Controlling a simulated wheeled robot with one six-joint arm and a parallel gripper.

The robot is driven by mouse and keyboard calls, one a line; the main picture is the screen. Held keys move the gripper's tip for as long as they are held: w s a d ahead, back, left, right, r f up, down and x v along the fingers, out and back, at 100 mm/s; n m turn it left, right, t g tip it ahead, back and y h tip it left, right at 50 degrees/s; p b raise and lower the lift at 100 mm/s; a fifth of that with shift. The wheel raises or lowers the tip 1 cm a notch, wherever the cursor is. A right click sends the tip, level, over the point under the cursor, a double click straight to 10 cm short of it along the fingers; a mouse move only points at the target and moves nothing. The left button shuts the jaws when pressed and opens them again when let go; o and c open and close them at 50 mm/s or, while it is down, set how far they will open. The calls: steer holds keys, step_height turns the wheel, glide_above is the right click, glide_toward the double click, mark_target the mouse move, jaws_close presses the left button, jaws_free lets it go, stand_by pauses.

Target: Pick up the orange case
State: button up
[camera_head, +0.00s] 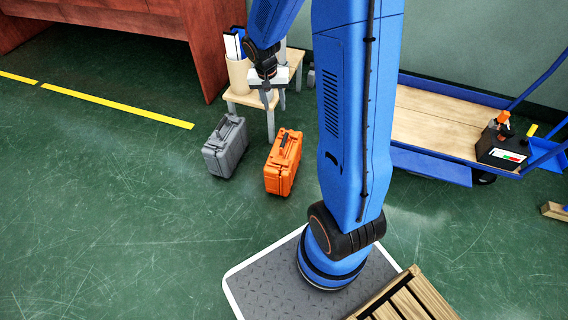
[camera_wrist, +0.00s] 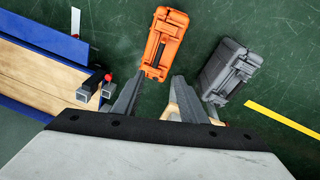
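The orange case (camera_head: 283,162) stands upright on the green floor, with its dark handle on top. It also shows in the wrist view (camera_wrist: 164,44), ahead of the fingers. A grey case (camera_head: 225,146) stands just left of it, and in the wrist view (camera_wrist: 229,72) it is at the right. My gripper (camera_head: 270,97) is above and behind the cases, over the small wooden table, pointing down. In the wrist view my gripper (camera_wrist: 157,98) shows two fingers spread apart with nothing between them. It is apart from the orange case.
A small wooden table (camera_head: 243,98) with a container of binders (camera_head: 238,72) stands close behind the cases. A blue cart (camera_head: 435,127) is at the right, carrying a black box (camera_head: 502,150). A wooden pallet (camera_head: 408,300) is at the front. The floor before the cases is clear.

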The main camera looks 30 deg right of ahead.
steer(key=m+g, duration=0.1)
glide_toward(284, 139)
steer(key=shift+s+d+f, duration=0.1)
steer(key=shift+d+f, duration=0.2)
steer(key=shift+f, duration=1.55)
steer(key=shift+s+d+f, duration=0.1)
steer(key=shift+d+f, duration=0.2)
steer(key=shift+f, duration=1.55)
steer(key=shift+d+f, duration=0.25)
steer(key=shift+f, duration=1.55)
jaws_close()
